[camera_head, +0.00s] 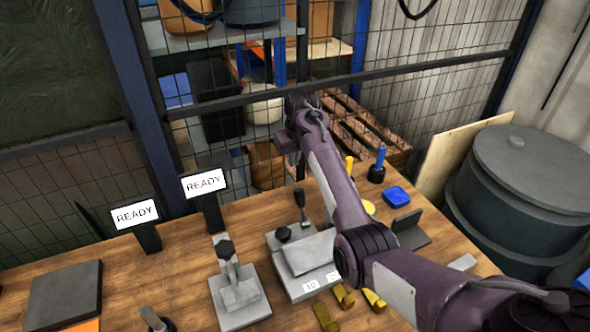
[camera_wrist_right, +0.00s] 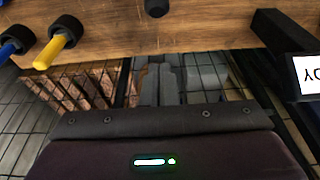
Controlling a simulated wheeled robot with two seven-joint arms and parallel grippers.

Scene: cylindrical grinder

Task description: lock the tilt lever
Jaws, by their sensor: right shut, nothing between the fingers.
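A grey fixture (camera_head: 305,258) stands on the wooden bench, with a black upright lever (camera_head: 301,203) and a black knob (camera_head: 283,234) at its back. I cannot tell for certain which is the tilt lever. A dark round knob also shows at the top of the right wrist view (camera_wrist_right: 157,8). My right arm reaches across the bench, right of the fixture. My right gripper (camera_wrist_right: 160,75) is shut and empty near the bench's back edge, apart from the lever. In the head view its fingertips are hard to make out. My left gripper is out of view.
A smaller grey clamp (camera_head: 238,292) stands left of the fixture. Two READY signs (camera_head: 204,182) stand behind. Yellow blocks (camera_head: 343,296) lie in front. A blue-handled tool (camera_head: 380,160) and blue box (camera_head: 396,196) stand right of my arm. A mesh fence (camera_head: 240,100) closes the back.

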